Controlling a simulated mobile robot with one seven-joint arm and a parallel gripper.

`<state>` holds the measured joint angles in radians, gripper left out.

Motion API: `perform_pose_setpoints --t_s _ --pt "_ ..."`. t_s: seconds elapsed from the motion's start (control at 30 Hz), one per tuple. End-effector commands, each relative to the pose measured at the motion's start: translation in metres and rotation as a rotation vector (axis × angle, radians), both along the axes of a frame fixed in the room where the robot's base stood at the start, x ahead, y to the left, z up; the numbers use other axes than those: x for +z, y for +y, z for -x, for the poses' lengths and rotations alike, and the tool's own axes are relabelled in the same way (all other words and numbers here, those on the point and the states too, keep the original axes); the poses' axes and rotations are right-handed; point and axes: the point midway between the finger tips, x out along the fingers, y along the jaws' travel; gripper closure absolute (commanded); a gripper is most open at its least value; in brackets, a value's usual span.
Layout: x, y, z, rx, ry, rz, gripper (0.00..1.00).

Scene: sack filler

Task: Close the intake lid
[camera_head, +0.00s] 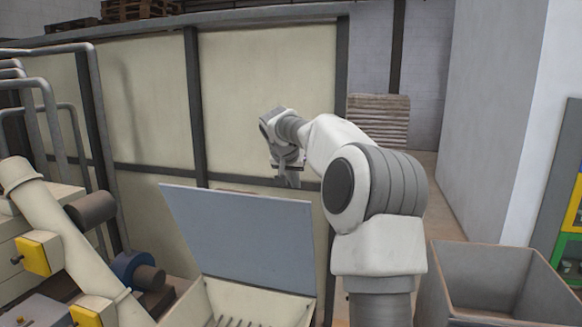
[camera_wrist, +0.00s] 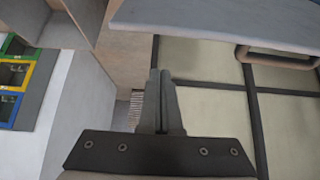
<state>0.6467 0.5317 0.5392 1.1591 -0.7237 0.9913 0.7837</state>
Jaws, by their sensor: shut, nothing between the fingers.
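The intake lid (camera_head: 243,238) is a flat blue-grey panel. It stands raised and leans back behind the cream intake hopper (camera_head: 240,300), whose open top shows a slatted grate inside. My gripper (camera_head: 287,181) is above and behind the lid's top edge, near its right half. In the wrist view my gripper (camera_wrist: 162,76) has its two fingers together with nothing between them. The blue-grey lid (camera_wrist: 215,22) crosses the top of that view, apart from the fingertips, with a handle-like bar (camera_wrist: 282,58) beside its edge.
Cream panels with dark frames (camera_head: 262,90) stand close behind the lid. A cream pipe (camera_head: 65,240) and a blue motor (camera_head: 135,270) are at the left. A grey open bin (camera_head: 490,255) stands at the right. Stacked sacks (camera_head: 378,120) are at the back.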

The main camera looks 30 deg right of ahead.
Motion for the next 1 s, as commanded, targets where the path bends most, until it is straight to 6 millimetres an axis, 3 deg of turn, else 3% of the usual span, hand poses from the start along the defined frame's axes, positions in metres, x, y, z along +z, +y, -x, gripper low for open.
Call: perform_pose_setpoints --t_s 0.03,0.4,1.0 --pt "-0.009 -0.006 -0.005 -0.001 0.004 -0.004 1.00" --pt "-0.017 0.020 0.020 0.000 0.001 0.001 1.00" --pt "-0.020 0.024 0.024 0.000 -0.002 0.002 1.00"
